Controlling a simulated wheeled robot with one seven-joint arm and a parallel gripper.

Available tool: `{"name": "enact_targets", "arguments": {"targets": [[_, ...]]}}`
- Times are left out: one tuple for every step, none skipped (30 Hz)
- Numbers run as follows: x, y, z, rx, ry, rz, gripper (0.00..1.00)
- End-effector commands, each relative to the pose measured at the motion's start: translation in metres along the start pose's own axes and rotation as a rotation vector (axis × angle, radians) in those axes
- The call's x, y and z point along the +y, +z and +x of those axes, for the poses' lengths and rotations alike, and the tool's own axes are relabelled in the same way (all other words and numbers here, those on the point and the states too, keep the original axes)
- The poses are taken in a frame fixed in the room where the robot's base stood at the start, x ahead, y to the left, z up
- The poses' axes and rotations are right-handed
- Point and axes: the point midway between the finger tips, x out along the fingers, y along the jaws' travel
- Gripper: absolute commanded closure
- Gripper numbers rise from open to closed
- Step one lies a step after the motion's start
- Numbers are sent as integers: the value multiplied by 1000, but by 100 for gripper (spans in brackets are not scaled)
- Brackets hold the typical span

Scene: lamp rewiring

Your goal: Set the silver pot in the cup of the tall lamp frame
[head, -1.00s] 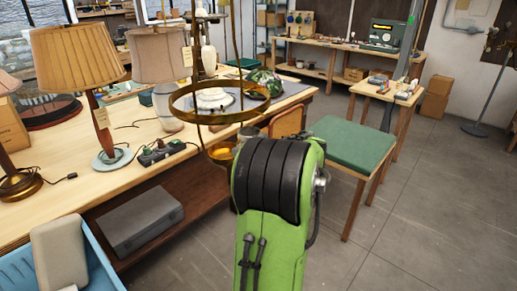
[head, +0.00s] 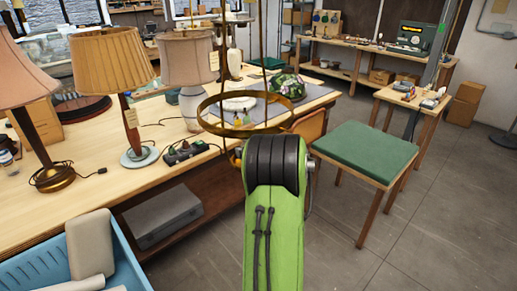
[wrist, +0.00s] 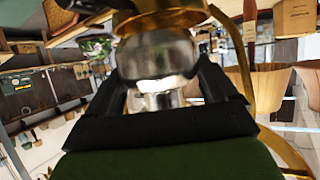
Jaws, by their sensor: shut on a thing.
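The silver pot (wrist: 160,55) is between the two dark fingers of my gripper (wrist: 165,80) in the wrist view, which looks upside down. My gripper is shut on it. A brass cup-like part (wrist: 165,15) meets the pot's far end from the gripper's palm; I cannot tell whether the pot is inside it or only against it. In the head view the tall lamp frame (head: 205,113) shows as a brass ring with thin upright rods. A bit of brass, likely its cup (head: 238,155), shows below the ring. My arm hides the pot and gripper there.
Several shaded lamps (head: 115,70) stand on the long wooden bench (head: 90,180) at left. A black switch box (head: 185,152) lies near its edge. A blue bin (head: 40,262) is at lower left.

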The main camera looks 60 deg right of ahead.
Motion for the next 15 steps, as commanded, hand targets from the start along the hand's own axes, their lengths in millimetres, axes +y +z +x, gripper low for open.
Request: {"name": "enact_targets", "arguments": {"targets": [[-2, -5, 3, 1, -1, -2, 56], [-3, -7, 5, 1, -1, -2, 56], [-4, -8, 8, 1, 0, -2, 56], [-5, -9, 10, 0, -1, -2, 56], [-7, -10, 13, 0, -2, -1, 56], [-8, -12, 16, 2, -2, -1, 56], [-10, -13, 18, 2, -2, -1, 56], [-9, -9, 20, 3, 0, -1, 56], [-9, -2, 23, 3, 1, -1, 56], [-9, 1, 24, 3, 1, -1, 56], [-8, 4, 26, 2, 1, -1, 56], [-9, 8, 27, 2, 1, -1, 56], [-8, 10, 28, 2, 1, 0, 56], [-9, 12, 29, 2, 0, -1, 56], [-9, 14, 30, 2, 0, -1, 56]]}}
